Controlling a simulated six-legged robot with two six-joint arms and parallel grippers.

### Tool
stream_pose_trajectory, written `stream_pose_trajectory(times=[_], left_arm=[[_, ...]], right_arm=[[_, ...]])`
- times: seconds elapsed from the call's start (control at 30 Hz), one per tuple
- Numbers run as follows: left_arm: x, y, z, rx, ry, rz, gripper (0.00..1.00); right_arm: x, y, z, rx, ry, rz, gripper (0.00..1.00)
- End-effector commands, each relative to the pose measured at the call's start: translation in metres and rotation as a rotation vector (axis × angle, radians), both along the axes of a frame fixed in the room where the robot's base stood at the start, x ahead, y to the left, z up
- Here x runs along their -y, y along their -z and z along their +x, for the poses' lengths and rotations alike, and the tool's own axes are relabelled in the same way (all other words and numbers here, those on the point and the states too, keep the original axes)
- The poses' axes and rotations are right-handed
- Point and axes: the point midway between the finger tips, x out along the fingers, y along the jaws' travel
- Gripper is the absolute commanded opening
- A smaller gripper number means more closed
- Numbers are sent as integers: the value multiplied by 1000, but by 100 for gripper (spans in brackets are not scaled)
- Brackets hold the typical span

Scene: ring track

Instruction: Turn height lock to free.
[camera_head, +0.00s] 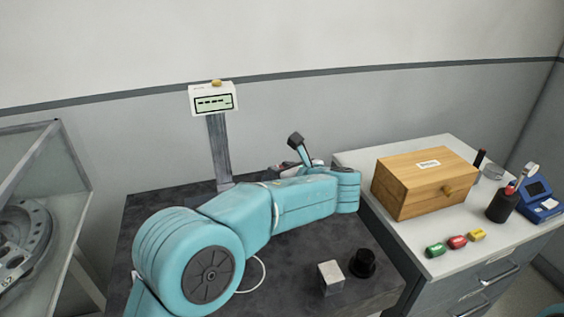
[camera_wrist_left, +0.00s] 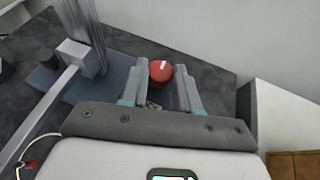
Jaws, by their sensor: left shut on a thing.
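The height lock appears as a round red knob (camera_wrist_left: 160,70) in the left wrist view. My left gripper (camera_wrist_left: 162,88) has its two grey fingers on either side of the knob and is shut on it. In the head view my left arm crosses the dark table, and its forearm hides much of the gripper (camera_head: 284,168). The device has a grey upright post (camera_head: 219,150) with a white display box (camera_head: 213,100) on top showing dashes. In the left wrist view a grey block with a long bar (camera_wrist_left: 52,108) sits on the post. My right gripper is out of view.
A grey cube (camera_head: 331,277) and a black round piece (camera_head: 363,263) stand on the table's front right. On the white counter (camera_head: 400,225) are a wooden box (camera_head: 425,181), several coloured pieces, a black pen cup (camera_head: 503,205) and a blue device (camera_head: 539,200). A glass-sided case stands left.

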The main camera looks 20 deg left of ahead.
Motion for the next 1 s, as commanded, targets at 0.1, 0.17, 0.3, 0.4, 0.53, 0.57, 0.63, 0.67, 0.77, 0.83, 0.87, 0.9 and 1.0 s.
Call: stream_pose_trajectory(times=[0.1,0.17,0.3,0.4,0.53,0.57,0.63,0.67,0.77,0.83,0.87,0.9,1.0], left_arm=[[-2,-6,1,11,-18,4,0],[-2,-5,1,10,-22,4,0],[-2,-4,1,11,-25,5,0],[-2,-4,1,11,-25,5,0],[-2,-4,1,11,-25,5,0],[-2,-4,1,10,-25,4,41],[-2,-4,0,9,-24,4,56],[-2,-3,0,8,-24,5,56],[-1,-2,0,6,-23,4,56],[-1,-2,0,5,-22,4,56],[-1,-2,0,5,-22,4,56],[0,-2,0,4,-21,3,56],[4,-4,-4,4,-21,3,56]], right_arm=[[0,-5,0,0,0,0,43],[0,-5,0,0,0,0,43],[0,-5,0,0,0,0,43],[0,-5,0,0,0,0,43],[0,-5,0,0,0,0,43],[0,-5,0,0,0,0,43],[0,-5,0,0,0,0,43],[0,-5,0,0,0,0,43],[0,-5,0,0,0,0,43],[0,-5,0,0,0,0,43],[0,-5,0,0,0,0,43],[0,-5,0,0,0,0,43],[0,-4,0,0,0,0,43]])
